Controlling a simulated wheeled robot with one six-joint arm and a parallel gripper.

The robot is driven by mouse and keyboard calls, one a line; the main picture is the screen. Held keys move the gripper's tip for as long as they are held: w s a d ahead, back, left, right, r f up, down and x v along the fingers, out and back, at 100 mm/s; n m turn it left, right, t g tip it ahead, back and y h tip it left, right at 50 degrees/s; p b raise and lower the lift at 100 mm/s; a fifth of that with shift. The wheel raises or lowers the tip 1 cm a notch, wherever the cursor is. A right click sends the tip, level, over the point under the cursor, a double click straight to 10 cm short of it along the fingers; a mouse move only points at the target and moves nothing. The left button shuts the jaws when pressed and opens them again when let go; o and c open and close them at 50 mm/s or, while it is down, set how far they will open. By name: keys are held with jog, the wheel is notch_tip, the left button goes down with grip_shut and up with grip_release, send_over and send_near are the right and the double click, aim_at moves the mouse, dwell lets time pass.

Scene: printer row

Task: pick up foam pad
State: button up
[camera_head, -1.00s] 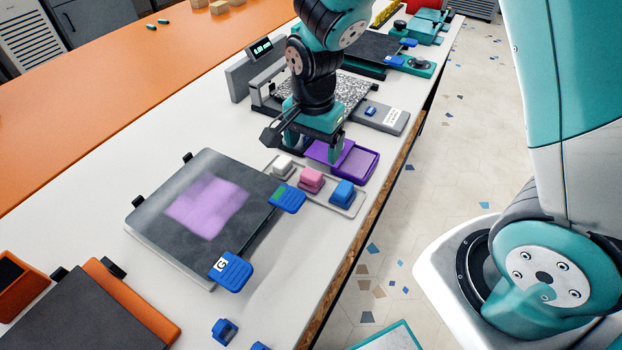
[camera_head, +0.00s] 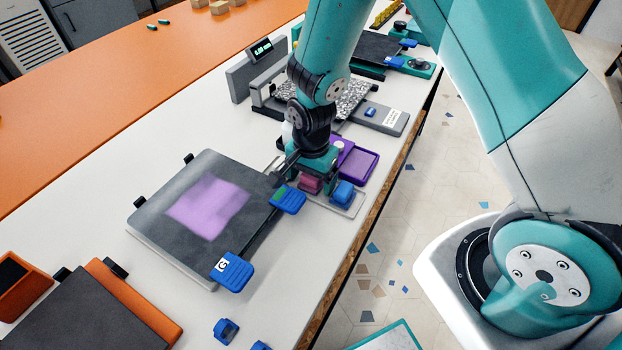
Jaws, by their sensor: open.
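Several small coloured blocks sit in a row on a pale tray (camera_head: 349,211) near the table's front edge. I cannot tell for certain which is the foam pad. The pink block (camera_head: 311,185) is in the middle, directly under my gripper and partly covered by it. The blue block (camera_head: 343,193) is at the right end, beside my gripper. The white block at the left end is now hidden. My gripper (camera_head: 306,180) is open and points down, low over the pink block. I cannot tell whether its fingers touch the block.
A dark printer bed with a purple patch (camera_head: 207,204) lies to the left, with blue clips (camera_head: 288,199) at its corners. A purple tray (camera_head: 358,165) stands just behind the blocks. A grey machine with a speckled plate (camera_head: 345,103) is farther back. White tabletop (camera_head: 95,205) is clear at left.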

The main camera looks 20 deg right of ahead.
jog(key=c, duration=1.1)
jog(key=shift+r, duration=0.15)
notch_tip(320, 180, up, 20)
jog(key=shift+f, duration=0.1)
jog(key=o, duration=0.4)
jog(key=shift+c, duration=1.2)
